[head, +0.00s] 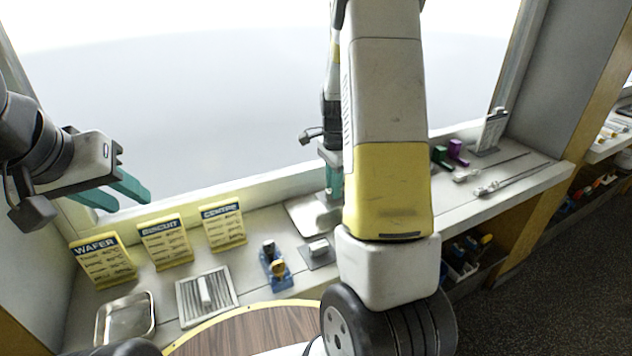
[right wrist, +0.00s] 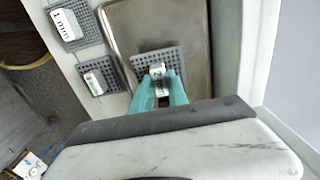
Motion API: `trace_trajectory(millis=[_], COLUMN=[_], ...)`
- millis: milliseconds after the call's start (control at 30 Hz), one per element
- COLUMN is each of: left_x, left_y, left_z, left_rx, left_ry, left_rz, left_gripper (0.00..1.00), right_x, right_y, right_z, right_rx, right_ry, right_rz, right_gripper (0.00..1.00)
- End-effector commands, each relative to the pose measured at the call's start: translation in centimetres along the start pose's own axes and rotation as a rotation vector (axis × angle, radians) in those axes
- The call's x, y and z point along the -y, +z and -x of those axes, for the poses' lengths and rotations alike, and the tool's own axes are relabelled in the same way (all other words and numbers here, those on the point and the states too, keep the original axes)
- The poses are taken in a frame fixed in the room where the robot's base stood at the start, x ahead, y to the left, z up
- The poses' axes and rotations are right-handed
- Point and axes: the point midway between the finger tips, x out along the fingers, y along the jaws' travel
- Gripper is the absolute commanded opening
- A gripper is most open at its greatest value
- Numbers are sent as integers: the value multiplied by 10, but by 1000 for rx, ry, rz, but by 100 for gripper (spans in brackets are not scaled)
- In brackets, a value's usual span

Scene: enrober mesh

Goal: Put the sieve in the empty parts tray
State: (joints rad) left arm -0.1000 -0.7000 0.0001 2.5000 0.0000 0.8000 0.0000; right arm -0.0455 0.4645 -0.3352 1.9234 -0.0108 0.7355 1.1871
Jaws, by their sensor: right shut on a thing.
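The sieve (right wrist: 143,61), a grey mesh plate with a white grip block marked 2, is between the teal fingers of my right gripper (right wrist: 160,84). My right gripper is shut on the block. The sieve is over a bare metal tray (right wrist: 125,32); I cannot tell whether it touches the floor of it. That tray (head: 298,208) shows in the head view, where my right arm hides much of this spot. Another shallow metal tray (head: 126,318), empty, lies at the front left of the counter. My left gripper (head: 122,192) is open and empty above the counter's left end.
A sieve marked 1 mm (right wrist: 67,22) and another sieve (right wrist: 98,75) lie beside the metal tray. A ribbed plate (head: 207,296), yellow signs (head: 165,241) and a blue holder (head: 274,268) stand to the left. Long metal tools (head: 500,184) lie at the right.

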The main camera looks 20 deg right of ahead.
Motion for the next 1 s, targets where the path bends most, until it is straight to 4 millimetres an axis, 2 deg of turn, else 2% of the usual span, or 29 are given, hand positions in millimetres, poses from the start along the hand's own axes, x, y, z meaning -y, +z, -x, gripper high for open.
trace_trajectory(millis=[167, 300, 400, 767, 800, 867, 1000], left_x=[0, 0, 0, 0, 0, 0, 0], left_y=[0, 0, 0, 0, 0, 0, 0], left_z=[0, 0, 0, 0, 0, 0, 0], left_rx=[0, 0, 0, 0, 0, 0, 0], left_ry=[0, 0, 0, 0, 0, 0, 0], left_rz=[0, 0, 0, 0, 0, 0, 0], left_gripper=[36, 36, 36, 36, 36, 36, 36], right_x=[11, 9, 9, 10, 10, 10, 10], right_y=[-8, -6, -6, -6, -6, -6, -6], right_z=[-2, -25, -36, -40, -39, -39, -39], right_rx=[-1, 1, 1, 0, 0, 0, 0], right_ry=[-1, 4, 2, 0, 0, 0, 0], right_rz=[0, 0, 0, 0, 0, 0, 1], right_gripper=[0, 0, 0, 0, 27, 39, 41])
